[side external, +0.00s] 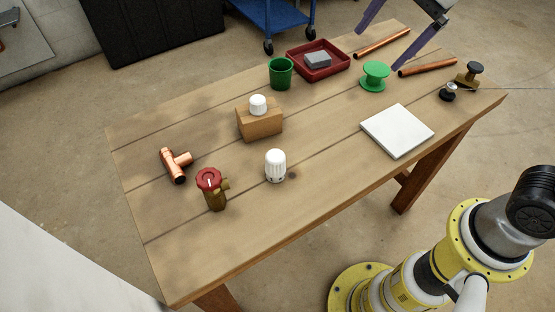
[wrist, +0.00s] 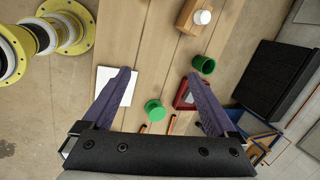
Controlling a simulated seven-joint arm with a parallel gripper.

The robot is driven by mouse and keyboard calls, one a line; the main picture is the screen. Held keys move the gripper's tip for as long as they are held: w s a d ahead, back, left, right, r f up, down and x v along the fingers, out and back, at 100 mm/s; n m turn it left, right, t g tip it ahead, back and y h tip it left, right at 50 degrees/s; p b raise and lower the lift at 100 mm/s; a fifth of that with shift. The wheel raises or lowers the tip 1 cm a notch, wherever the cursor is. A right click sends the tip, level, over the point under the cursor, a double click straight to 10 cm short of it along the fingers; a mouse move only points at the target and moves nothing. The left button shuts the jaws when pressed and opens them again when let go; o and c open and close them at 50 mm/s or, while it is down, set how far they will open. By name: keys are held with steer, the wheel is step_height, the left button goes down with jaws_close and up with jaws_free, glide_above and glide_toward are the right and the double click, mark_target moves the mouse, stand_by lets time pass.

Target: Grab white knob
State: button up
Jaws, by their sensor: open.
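A small white knob (side external: 258,104) sits on top of a wooden block (side external: 262,126) near the middle of the table; both also show at the top of the wrist view, the knob (wrist: 202,17) on the block (wrist: 187,12). A second, taller white ribbed knob (side external: 275,165) stands upright on the table in front of the block. I do not make it out in the wrist view. My gripper (side external: 376,52) is open, its purple fingers high above the table's far right part, well away from both knobs. In the wrist view the space between my fingertips (wrist: 160,74) is empty.
Near the block are a green cup (side external: 280,72) and a red tray (side external: 334,70) holding a grey block. A green spool (side external: 375,76), copper pipes (side external: 428,65) and a white tile (side external: 412,126) lie rightward.

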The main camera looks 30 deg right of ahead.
steer(key=w+a+f+m+g, duration=0.2)
steer(key=w+a+f, duration=0.45)
steer(key=a, duration=0.35)
steer(key=n+g, duration=0.2)
glide_toward(274, 166)
steer(key=shift+w+d+r, duration=0.25)
steer(key=shift+w, duration=0.25)
steer(key=shift+w+d+r, duration=0.2)
steer(key=shift+w+d, duration=0.05)
steer(key=shift+w, duration=0.2)
steer(key=shift+s+a+f, duration=0.1)
steer(key=shift+a+f, duration=0.15)
steer(key=shift+f, duration=0.05)
steer(key=f, duration=0.8)
steer(key=a+f, duration=0.1)
steer(key=f, duration=0.4)
steer(key=shift+s+a, duration=0.1)
steer(key=shift+s, duration=0.1)
jaws_close()
